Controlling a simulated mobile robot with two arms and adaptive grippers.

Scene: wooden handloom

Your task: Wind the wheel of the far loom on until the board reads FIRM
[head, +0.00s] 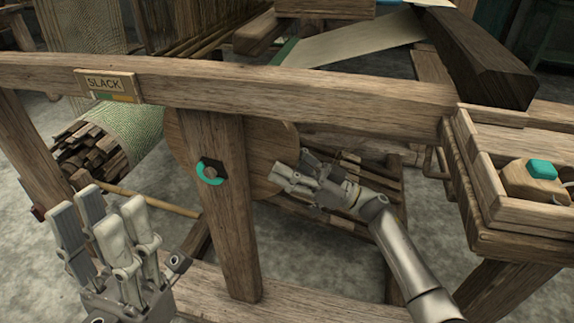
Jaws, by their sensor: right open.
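The board (105,84) on the loom's top rail reads SLACK, with a green and yellow strip below the word. A round wooden wheel (267,150) sits behind the front post, which hides its middle. A dark hub with a teal mark (210,172) shows on the post. My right gripper (284,179) is open at the wheel's right edge, fingers pointing left; I cannot tell whether it touches the wheel. My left gripper (105,232) is open and empty at the lower left, fingers pointing up, in front of the loom and left of the post.
A roll of green cloth (133,130) lies behind the rail at left. A wooden tray (485,205) at right holds a block with a teal top (541,169). A dark beam (475,60) overhangs at upper right.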

